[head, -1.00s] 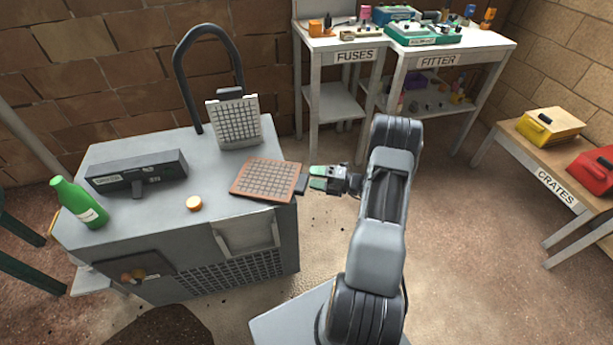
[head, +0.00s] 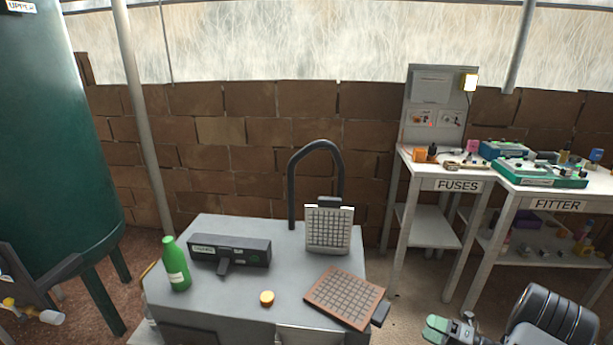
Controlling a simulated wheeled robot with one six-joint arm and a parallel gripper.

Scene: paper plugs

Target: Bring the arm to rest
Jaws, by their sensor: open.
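My gripper (head: 437,327) is at the lower right of the head view, with pale green fingertips. It is open and I see nothing between its fingers. It is in the air to the right of the grey cart (head: 205,306), apart from the brown-framed grid panel (head: 345,297) on the cart's right edge. My arm behind the gripper is mostly cut off by the lower edge of the view.
The FUSES table (head: 457,186) and FITTER table (head: 557,205) stand behind right. A green tank (head: 55,150) is at left.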

